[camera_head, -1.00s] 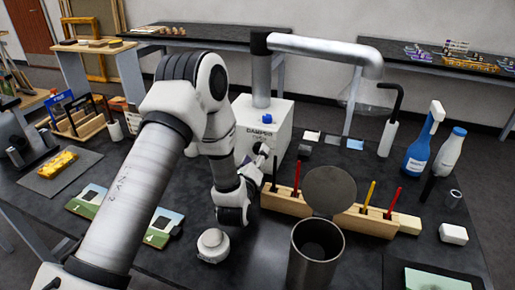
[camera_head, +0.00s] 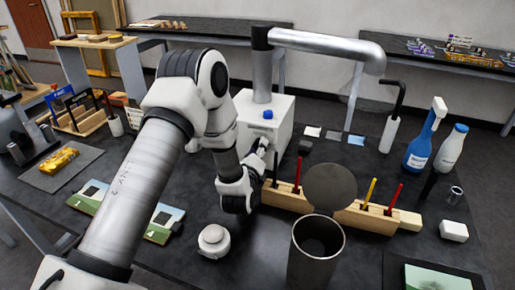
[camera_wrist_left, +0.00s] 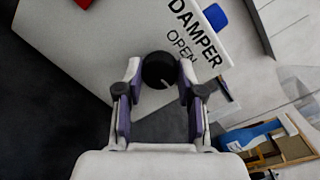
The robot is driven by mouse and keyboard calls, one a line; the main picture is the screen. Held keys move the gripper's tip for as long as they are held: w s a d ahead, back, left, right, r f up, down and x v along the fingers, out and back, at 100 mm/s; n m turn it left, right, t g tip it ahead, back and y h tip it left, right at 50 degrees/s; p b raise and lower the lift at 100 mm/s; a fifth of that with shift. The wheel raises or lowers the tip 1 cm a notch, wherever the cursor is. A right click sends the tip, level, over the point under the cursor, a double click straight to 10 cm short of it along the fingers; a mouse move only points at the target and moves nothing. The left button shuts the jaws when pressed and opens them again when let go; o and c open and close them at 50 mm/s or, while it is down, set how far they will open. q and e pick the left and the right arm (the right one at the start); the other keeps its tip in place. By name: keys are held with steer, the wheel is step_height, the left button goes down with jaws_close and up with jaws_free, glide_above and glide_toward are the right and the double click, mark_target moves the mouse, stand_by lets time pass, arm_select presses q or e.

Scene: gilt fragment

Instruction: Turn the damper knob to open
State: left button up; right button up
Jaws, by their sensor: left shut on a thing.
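The damper box (camera_head: 255,116) is a white box on the dark table with a thick metal pipe rising from its top. In the left wrist view its face (camera_wrist_left: 85,50) carries the words DAMPER and OPEN beside a round black damper knob (camera_wrist_left: 158,68). The knob has a short white mark pointing to the lower right in that view, away from the word OPEN. My left gripper (camera_head: 263,152) is at the front of the box. In the left wrist view its fingers (camera_wrist_left: 161,76) are shut on the knob from both sides. The head view hides the knob behind my gripper.
A wooden rack (camera_head: 288,199) with colored sticks stands close right of my left wrist. A metal cylinder (camera_head: 314,262) and a small white jar (camera_head: 213,241) are in front. Blue (camera_head: 420,145) and white (camera_head: 450,150) bottles stand at right.

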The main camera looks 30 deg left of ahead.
arm_select(q)
steer(key=shift+r, duration=0.1)
steer(key=n, duration=0.4)
steer(key=n+p, duration=0.1)
steer(key=n, duration=0.3)
steer(key=shift+a+r+g+h, duration=0.1)
steer(key=shift+g+h, duration=0.2)
steer(key=shift+h, duration=0.1)
steer(key=n, duration=0.4)
steer(key=shift+h, duration=0.4)
steer(key=shift+a+n+h+b, duration=0.1)
steer(key=shift+n+h+b, duration=0.4)
steer(key=shift+n, duration=1.6)
steer(key=o, duration=1.1)
steer(key=shift+w, duration=0.1)
steer(key=shift+o, duration=0.2)
